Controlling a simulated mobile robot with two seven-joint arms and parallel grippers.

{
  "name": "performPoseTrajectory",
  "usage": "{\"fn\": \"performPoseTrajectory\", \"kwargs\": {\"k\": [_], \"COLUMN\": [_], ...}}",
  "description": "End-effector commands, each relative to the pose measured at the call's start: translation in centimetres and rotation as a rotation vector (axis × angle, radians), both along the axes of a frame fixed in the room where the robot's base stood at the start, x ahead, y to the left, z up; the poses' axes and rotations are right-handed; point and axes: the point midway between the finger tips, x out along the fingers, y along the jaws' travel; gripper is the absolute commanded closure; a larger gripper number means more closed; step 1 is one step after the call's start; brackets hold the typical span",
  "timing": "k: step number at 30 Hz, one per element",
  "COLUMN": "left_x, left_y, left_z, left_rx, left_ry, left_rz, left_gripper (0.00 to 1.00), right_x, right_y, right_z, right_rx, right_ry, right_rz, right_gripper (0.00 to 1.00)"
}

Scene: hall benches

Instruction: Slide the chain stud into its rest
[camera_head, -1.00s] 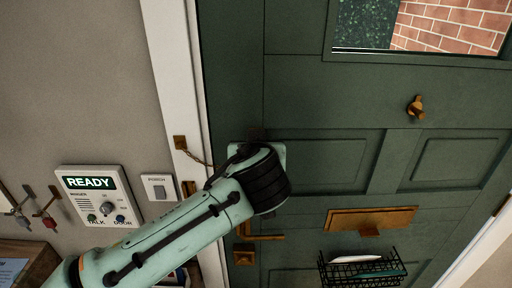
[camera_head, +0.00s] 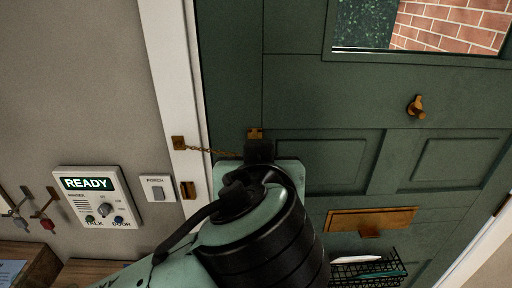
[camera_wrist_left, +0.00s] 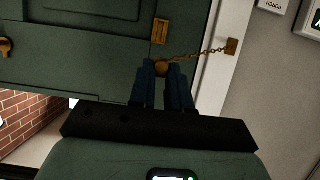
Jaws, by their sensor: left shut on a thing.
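The brass chain stud (camera_wrist_left: 162,68) is between the tips of my left gripper (camera_wrist_left: 165,74) in the left wrist view. The gripper is shut on it. The chain (camera_wrist_left: 200,54) runs from the stud to a brass plate (camera_wrist_left: 231,47) on the white door frame. The brass rest (camera_wrist_left: 160,32) is on the green door, just beyond the fingertips and apart from the stud. In the head view the rest (camera_head: 255,134) shows just above my left gripper (camera_head: 258,150), and the chain (camera_head: 212,151) reaches it from the left. The stud is hidden there. My right gripper is in neither view.
The green door (camera_head: 320,95) carries a knob (camera_head: 415,107), a letter flap (camera_head: 370,220) and a wire basket (camera_head: 370,270). A door intercom panel (camera_head: 97,197), a switch (camera_head: 158,188) and hooks with keys (camera_head: 43,205) are on the wall at left.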

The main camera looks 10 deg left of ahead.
Motion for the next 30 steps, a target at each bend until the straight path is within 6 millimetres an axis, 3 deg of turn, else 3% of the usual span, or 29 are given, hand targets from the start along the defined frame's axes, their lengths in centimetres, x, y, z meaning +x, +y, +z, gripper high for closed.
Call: {"fn": "performPoseTrajectory", "kwargs": {"k": [3, 10, 30], "left_x": [-2.1, -4.1, -4.5], "left_y": [-0.5, -0.9, -1.0], "left_z": [0.0, 0.2, 2.3], "left_rx": [0.001, -0.001, -0.001], "left_ry": [-0.003, -0.002, -0.003], "left_rz": [-0.004, -0.003, -0.004], "left_gripper": [1.00, 1.00, 1.00], "right_x": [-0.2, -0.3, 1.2], "right_y": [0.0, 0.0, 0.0], "right_z": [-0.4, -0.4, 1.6], "right_rx": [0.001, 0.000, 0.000], "right_ry": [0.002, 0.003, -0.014], "right_rz": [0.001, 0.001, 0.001], "right_gripper": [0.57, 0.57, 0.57]}}
